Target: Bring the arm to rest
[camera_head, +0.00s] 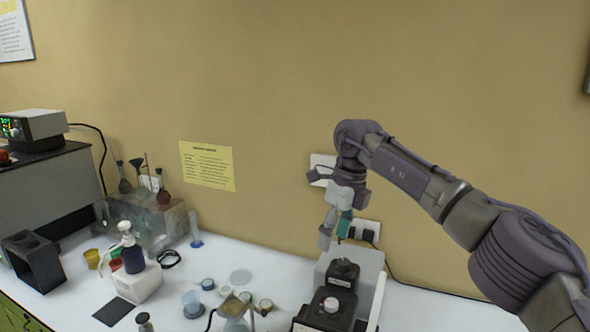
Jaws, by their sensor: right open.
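My right arm comes in from the right, bent over the bench. Its gripper (335,228) points down and is open, with nothing seen between the fingers. It hangs above a black instrument (325,312) with a pale back panel at the front right of the bench. A gap to the instrument's top seems to show, but the exact distance is hard to tell. My left gripper is not in view.
The white bench (215,262) holds a pump bottle (131,252) on a white block, several small dishes and jars, and a black stand (33,262). A grey machine (45,190) stands at left. Sockets (364,230) and a cable are behind the gripper. Bench right of the instrument looks clear.

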